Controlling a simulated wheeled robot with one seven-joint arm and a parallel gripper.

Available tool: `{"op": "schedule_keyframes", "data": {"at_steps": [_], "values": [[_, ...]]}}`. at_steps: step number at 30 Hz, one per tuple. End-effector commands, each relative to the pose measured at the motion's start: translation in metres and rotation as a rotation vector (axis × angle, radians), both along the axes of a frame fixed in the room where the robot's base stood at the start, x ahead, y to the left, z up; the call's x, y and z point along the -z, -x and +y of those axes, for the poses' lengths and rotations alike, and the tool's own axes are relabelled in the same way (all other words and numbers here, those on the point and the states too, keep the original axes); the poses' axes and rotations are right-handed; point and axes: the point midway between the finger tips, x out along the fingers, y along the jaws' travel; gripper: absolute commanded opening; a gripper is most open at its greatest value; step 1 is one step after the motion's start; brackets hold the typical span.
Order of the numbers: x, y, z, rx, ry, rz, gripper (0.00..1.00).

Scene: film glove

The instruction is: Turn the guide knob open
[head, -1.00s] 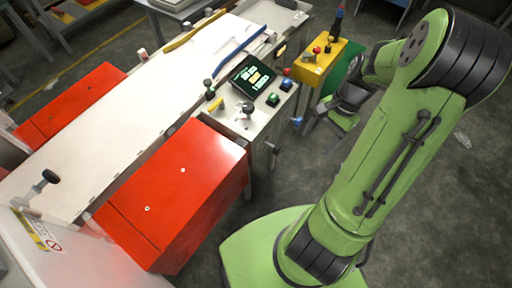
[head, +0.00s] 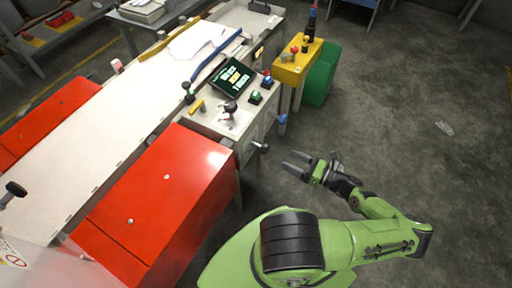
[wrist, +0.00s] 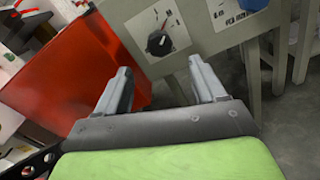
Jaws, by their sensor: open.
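A black knob (head: 260,147) sticks out from the front face of the grey machine. In the wrist view the black knob (wrist: 160,42) sits on a white label plate with a red mark, ahead of the space between my fingers. A blue knob (head: 282,118) is on the same face to its right, and it is cut by the top edge of the wrist view (wrist: 253,4). No readable label shows which one is the guide knob. My gripper (head: 291,161) is open and empty, apart from the black knob and facing the panel; its fingers also show in the wrist view (wrist: 158,72).
A red cabinet (head: 160,195) stands left of the knob panel. A control screen (head: 233,77) and buttons are on the machine top. A yellow box (head: 297,62) and a green bin (head: 321,75) stand beyond at the right. The floor (head: 430,130) to the right is clear.

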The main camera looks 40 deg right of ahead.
Motion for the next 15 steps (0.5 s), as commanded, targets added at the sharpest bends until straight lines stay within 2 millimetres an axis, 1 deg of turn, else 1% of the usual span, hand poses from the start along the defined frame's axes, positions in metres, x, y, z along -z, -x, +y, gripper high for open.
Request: {"op": "schedule_keyframes", "data": {"at_steps": [1, 9, 12, 15], "values": [[0.000, -0.013, 0.006, -0.006, -0.001, -0.004, 0.70], [0.001, -0.078, 0.030, -0.010, -0.001, -0.003, 0.70], [0.001, -0.099, 0.037, -0.008, 0.000, -0.003, 0.70], [0.001, -0.115, 0.043, -0.007, 0.001, -0.001, 0.70]]}}
